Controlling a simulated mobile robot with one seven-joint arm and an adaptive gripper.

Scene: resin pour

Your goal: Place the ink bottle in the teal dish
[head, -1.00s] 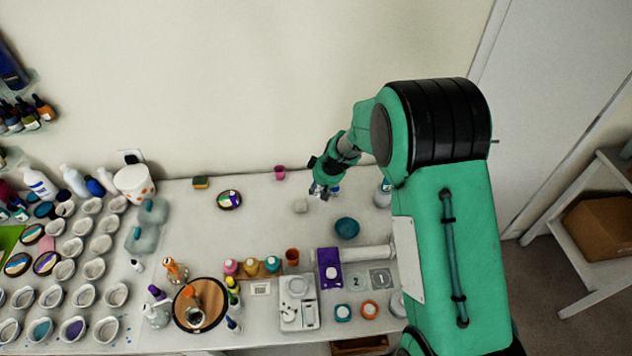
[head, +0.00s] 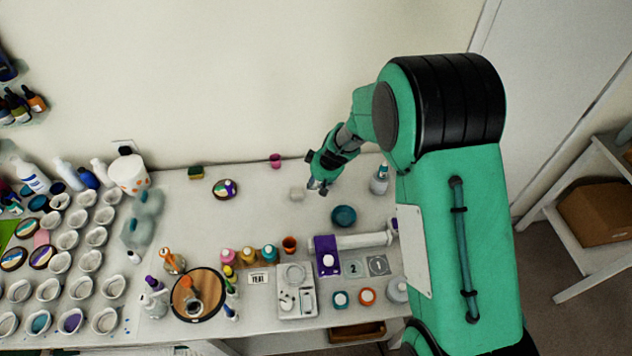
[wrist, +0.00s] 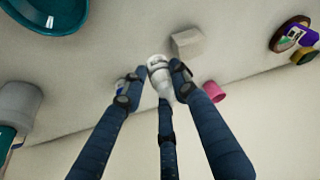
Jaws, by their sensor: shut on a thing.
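The ink bottle (wrist: 160,78), small and whitish, is between my fingers in the wrist view. My gripper (wrist: 156,82) is shut on it; the fingers hide part of its sides. In the head view my gripper (head: 320,187) is over the back right of the table, and the bottle is too small there to make out clearly. The teal dish (head: 343,216) stands on the table, a little to the right of and nearer than my gripper. It also shows in the wrist view (wrist: 45,18), cut off at the top left, apart from the bottle. Its visible inside looks empty.
A small whitish block (head: 296,194) lies left of my gripper. A pink cup (head: 275,160) stands at the back.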

